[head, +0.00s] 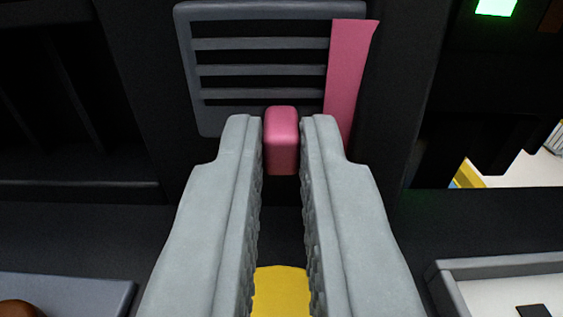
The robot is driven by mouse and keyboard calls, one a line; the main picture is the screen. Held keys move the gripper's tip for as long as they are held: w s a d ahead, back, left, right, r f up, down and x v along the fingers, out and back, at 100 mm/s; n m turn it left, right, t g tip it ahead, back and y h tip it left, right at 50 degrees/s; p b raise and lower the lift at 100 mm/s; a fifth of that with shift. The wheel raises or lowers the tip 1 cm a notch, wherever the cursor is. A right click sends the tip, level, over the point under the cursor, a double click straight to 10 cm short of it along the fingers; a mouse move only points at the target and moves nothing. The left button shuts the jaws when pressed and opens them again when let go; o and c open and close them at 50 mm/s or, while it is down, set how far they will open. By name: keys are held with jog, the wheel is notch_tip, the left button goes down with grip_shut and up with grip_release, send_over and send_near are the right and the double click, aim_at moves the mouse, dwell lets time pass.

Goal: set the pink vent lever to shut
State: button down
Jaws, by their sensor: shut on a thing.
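The vent (255,69) is a grey frame with several horizontal slats, at the top centre of the head view. The fingers hide part of the vent's lower frame.
A green light (495,7) glows at the top right. A light tray (505,285) is at the lower right, and a grey ledge (75,287) with a brown round thing (20,308) at the lower left. Dark panels flank the vent. A yellow patch (281,291) shows between the fingers.

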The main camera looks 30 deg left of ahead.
jog(key=shift+s+a, duration=0.7)
jog(key=shift+a, duration=0.35)
jog(key=c, duration=1.5)
grip_release()
jog(key=v, duration=1.7)
jog(key=shift+s+d, duration=0.15)
jog(key=shift+d, duration=0.05)
